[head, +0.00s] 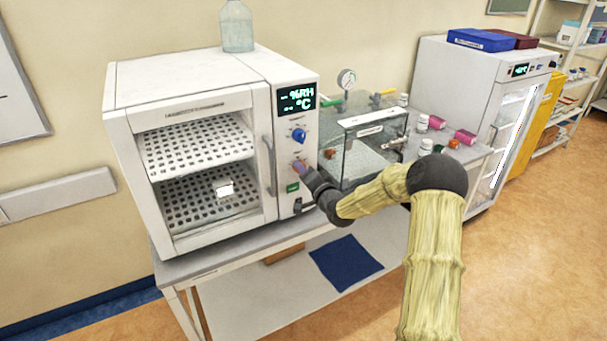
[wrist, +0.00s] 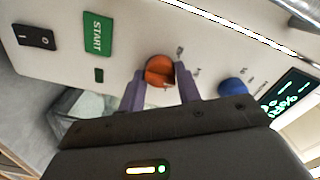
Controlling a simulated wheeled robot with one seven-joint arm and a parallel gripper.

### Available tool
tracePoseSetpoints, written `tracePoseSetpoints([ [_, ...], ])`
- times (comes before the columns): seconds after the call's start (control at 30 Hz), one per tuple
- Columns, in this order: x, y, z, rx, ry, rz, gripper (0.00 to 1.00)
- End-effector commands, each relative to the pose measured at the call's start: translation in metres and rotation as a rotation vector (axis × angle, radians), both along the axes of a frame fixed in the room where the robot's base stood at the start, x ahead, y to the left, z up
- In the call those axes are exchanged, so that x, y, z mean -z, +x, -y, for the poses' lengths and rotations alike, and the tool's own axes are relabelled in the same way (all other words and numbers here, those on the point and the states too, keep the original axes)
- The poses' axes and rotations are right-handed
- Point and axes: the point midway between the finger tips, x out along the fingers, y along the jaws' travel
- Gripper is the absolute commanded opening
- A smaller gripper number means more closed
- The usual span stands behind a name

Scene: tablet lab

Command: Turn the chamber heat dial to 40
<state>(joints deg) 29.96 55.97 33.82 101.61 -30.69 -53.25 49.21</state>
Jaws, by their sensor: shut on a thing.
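The chamber (head: 222,84) is a white cabinet on a table, with a control panel at its right front. In the wrist view an orange dial (wrist: 159,69) sits between the two purple fingers of my gripper (wrist: 161,84), which is shut on it. In the head view my gripper (head: 301,168) is at the panel, below a blue dial (head: 298,136), and mostly covers the orange dial. The blue dial (wrist: 232,88) also shows beside my gripper in the wrist view. The small marks around the orange dial are too small to read, so its setting cannot be told.
A dark display (head: 297,98) shows %RH and °C. A green START button (wrist: 97,35) and a black switch (wrist: 34,37) share the panel. A clear glass box (head: 375,145) stands close to the right of the chamber. A glass bottle (head: 237,25) stands on top.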

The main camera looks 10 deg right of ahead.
Motion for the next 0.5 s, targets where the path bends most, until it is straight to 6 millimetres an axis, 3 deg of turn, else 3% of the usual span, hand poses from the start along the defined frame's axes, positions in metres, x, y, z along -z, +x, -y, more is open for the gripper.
tracePoseSetpoints([
  [0.3, 0.0002, 0.0001, 0.0008, 0.001, 0.001, -0.001, 0.1],
  [0.33, 0.0002, 0.0001, 0.0009, 0.001, 0.0, 0.0, 0.37],
  [0.43, 0.0002, 0.0001, 0.0008, 0.001, 0.0, 0.0, 0.55],
  [0.5, 0.0002, 0.0001, 0.0007, 0.001, 0.0, 0.0, 0.55],
])
